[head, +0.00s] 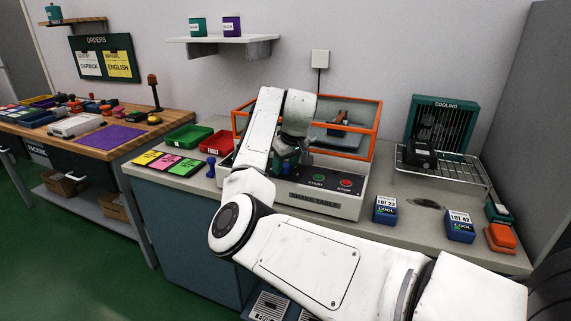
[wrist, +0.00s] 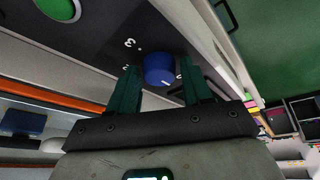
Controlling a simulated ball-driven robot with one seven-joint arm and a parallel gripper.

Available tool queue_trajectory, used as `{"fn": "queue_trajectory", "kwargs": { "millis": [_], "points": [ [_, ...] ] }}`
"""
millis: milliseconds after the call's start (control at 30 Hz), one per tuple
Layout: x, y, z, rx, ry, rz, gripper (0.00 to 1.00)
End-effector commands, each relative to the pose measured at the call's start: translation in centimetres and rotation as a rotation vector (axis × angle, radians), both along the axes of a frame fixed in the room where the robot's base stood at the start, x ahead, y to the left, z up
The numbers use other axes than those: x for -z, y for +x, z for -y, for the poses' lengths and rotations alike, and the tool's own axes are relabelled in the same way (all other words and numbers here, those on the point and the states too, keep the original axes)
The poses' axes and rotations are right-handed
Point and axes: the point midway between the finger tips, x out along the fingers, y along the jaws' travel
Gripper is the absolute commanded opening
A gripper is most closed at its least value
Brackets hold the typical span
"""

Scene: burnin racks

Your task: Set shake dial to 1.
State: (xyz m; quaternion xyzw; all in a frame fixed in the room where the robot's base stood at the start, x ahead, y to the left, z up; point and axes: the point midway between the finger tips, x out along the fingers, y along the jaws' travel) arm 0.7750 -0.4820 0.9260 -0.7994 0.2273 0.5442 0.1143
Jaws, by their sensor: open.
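The shake table (head: 313,201) stands on the grey counter, with an orange-framed guard behind its front panel. Its blue shake dial (wrist: 160,70) shows in the wrist view, on a dark panel with the white marks 3 and 2 beside it. The dial's pointer setting cannot be read. My gripper (wrist: 158,66) is open, with one green finger on each side of the dial; whether they touch it is unclear. In the head view my gripper (head: 289,166) is at the left of the panel, and my arm hides much of the dial area.
The green START button (head: 317,181) and red STOP button (head: 346,183) lie right of the dial. Blue lot boxes (head: 385,209) and a cooling rack (head: 445,165) stand farther right. Red bin (head: 219,143), green bin (head: 188,137) and coloured cards (head: 168,162) lie left.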

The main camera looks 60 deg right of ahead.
Motion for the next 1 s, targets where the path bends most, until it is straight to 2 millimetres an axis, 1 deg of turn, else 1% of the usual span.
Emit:
{"fn": "queue_trajectory", "kwargs": {
  "millis": [133,500,567,767,1000],
  "points": [
    [-0.01,-0.01,0.01,0.000,0.000,0.000,0.49],
    [-0.05,-0.01,0.00,0.000,-0.001,0.000,0.14],
    [-0.05,-0.01,0.00,0.000,-0.001,0.000,0.09],
    [-0.17,-0.01,-0.02,0.012,-0.001,-0.001,0.09],
    [-0.46,0.05,-0.09,0.105,-0.002,-0.003,0.09]
  ]
}}
